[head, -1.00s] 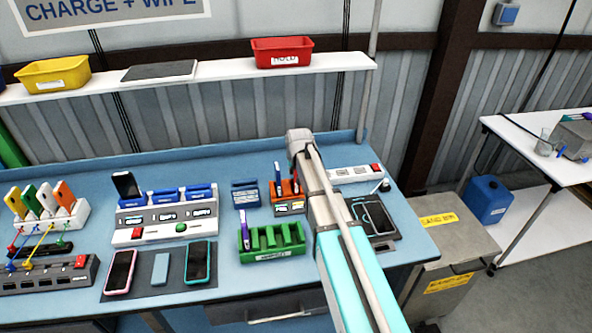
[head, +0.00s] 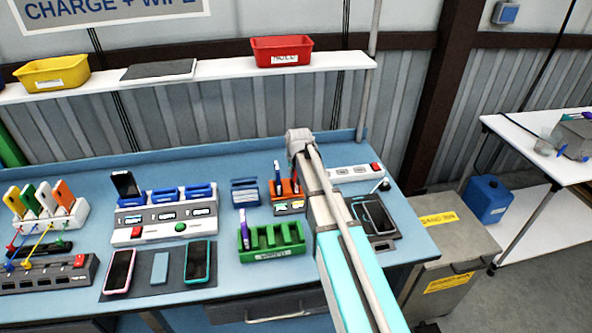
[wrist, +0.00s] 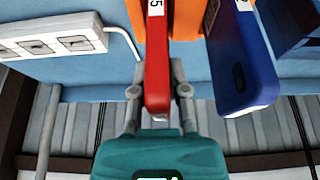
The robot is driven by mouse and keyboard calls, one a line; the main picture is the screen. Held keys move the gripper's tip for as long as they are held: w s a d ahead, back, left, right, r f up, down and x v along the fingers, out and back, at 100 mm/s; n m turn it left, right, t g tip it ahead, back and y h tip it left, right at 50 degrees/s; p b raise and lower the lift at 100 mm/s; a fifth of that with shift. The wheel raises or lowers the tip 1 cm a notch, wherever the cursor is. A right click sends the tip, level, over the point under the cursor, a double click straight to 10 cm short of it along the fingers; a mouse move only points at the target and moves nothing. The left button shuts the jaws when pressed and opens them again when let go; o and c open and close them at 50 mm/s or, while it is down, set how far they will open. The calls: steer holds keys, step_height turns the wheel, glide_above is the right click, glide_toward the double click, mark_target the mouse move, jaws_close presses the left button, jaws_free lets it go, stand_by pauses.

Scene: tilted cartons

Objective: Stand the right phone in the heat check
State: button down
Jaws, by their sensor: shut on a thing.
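My gripper (wrist: 159,92) is shut on a slim red phone (wrist: 157,60) with a white "5" label in the wrist view. The red phone's far end lies between orange walls of the orange stand (wrist: 186,20); whether it is fully seated I cannot tell. A blue phone (wrist: 238,70) stands beside it, apart from my fingers. In the head view the orange stand (head: 290,208) has small displays on its front, and my arm partly covers its right side. My fingertips are hidden there. No readable sign marks the heat check.
A green slotted rack (head: 270,243) stands in front of the orange stand, and a blue holder (head: 245,193) to its left. A white power strip (head: 352,174) lies behind right. A dark phone lies on a pad (head: 388,243) at right. Two phones lie on the left mat (head: 145,285).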

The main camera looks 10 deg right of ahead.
steer(key=c, duration=0.5)
jaws_free()
steer(key=shift+c, duration=0.2)
step_height(320, 180, up, 7)
steer(key=p, duration=0.7)
stand_by(0.5)
steer(key=s+f+g+b, duration=0.2)
steer(key=s+f, duration=0.1)
steer(key=s, duration=1.1)
steer(key=s+f+g+b, duration=0.2)
steer(key=s+f+b, duration=0.1)
steer(key=s, duration=1.2)
steer(key=shift+d+f+b, duration=0.3)
steer(key=shift+d+f, duration=0.05)
steer(key=shift+f, duration=0.1)
